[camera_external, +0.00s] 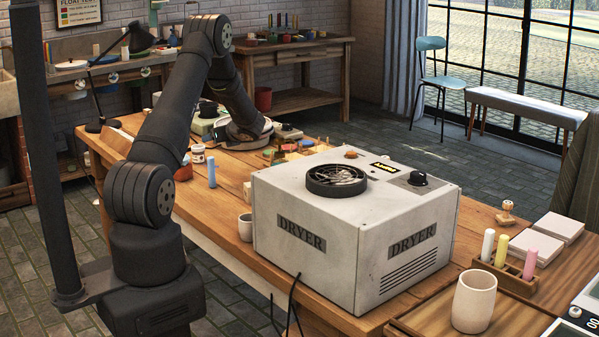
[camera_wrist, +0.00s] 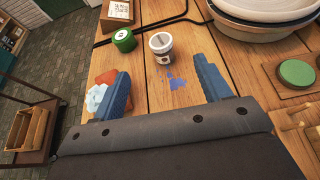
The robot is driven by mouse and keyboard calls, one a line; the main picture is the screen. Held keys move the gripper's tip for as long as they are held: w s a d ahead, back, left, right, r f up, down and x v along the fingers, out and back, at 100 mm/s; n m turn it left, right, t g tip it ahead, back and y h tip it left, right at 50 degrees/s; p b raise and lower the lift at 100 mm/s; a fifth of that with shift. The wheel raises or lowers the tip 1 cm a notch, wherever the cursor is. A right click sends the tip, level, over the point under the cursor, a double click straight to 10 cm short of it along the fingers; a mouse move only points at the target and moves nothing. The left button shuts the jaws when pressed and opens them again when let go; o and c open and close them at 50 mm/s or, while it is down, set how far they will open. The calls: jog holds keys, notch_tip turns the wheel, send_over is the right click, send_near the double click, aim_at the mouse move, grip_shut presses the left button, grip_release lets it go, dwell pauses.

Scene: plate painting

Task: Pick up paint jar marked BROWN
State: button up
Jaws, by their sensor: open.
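A small white jar with a dark label (camera_wrist: 161,52) stands on the wooden table in the wrist view, ahead of my gripper (camera_wrist: 163,69) and roughly between its fingers. I cannot read its label. My gripper's two blue fingers are wide apart with nothing between them but table and a blue paint smear (camera_wrist: 177,82). In the external view a small white jar with a label (camera_external: 198,155) stands near the table's left edge.
In the wrist view a green round container (camera_wrist: 124,40) stands left of the jar, with a cardboard box (camera_wrist: 117,12) behind. Pale bowls (camera_wrist: 268,35) are at upper right. A crumpled cloth-like thing (camera_wrist: 97,97) lies by the left finger. The big dryer (camera_external: 320,225) fills the table's middle.

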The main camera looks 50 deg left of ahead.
aim_at(198, 146)
jog(key=x, duration=1.2)
jog(key=f+x, duration=0.1)
jog(key=x, duration=0.5)
jog(key=shift+s+d+f, duration=0.1)
jog(key=shift+d+f, duration=0.05)
jog(key=shift+d, duration=0.1)
jog(key=c, duration=1.1)
